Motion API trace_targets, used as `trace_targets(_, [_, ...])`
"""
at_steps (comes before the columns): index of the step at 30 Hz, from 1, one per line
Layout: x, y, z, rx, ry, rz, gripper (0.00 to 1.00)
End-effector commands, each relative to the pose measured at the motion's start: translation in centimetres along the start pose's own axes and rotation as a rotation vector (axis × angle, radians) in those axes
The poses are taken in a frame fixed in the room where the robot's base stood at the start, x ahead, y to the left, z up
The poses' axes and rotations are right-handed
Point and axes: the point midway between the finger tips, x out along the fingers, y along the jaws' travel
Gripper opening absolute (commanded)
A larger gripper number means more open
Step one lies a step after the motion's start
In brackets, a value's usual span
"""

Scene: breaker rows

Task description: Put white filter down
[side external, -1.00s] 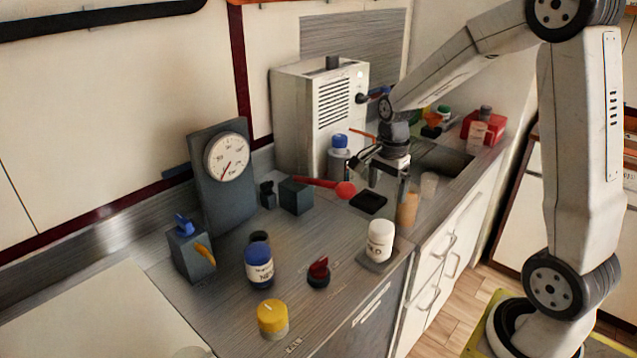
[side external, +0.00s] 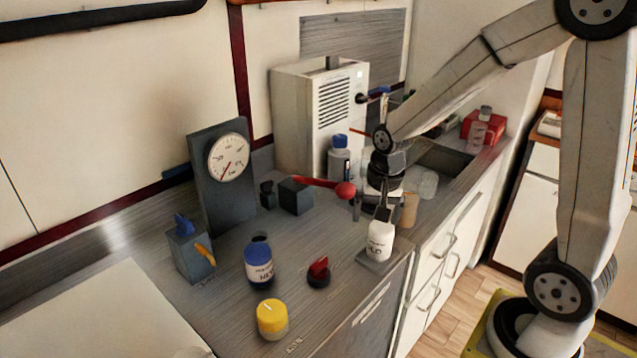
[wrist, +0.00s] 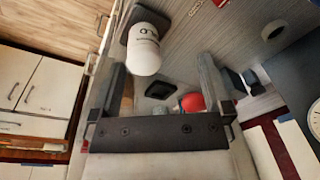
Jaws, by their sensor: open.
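The white filter (side external: 380,241), a white canister with dark lettering, stands upright on a small grey square pad (side external: 375,265) at the counter's front edge. The wrist view shows the filter (wrist: 146,40) at the top, with the pad partly hidden behind it. My gripper (side external: 370,212) is open and empty, pointing down just behind and above the filter. One finger overlaps the filter's top in the side view, and I cannot tell whether it touches. In the wrist view my gripper (wrist: 163,68) has its fingers wide apart, with the filter beyond the tips.
A blue-capped jar (side external: 259,266), a red knob (side external: 318,272) and a yellow-topped knob (side external: 272,319) stand to the left. A red-ended lever (side external: 345,190) and a tan cup (side external: 410,208) are close to my gripper. A gauge panel (side external: 222,185) stands behind.

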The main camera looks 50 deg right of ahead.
Motion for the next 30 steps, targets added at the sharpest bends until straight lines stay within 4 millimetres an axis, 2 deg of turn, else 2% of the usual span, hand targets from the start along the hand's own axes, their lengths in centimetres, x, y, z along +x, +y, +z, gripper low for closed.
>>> trace_targets(1, [0.2,-0.2,1.2,-0.099,0.008,-0.01,1.0])
trace_targets(6, [0.8,-0.6,4.6,-0.443,0.046,-0.044,1.0])
trace_targets(13, [1.3,-0.5,7.8,-0.783,0.092,-0.071,1.0])
trace_targets(18, [1.5,-0.4,8.7,-0.881,0.107,-0.077,1.0])
trace_targets(30, [1.5,-0.4,8.7,-0.889,0.108,-0.077,1.0])
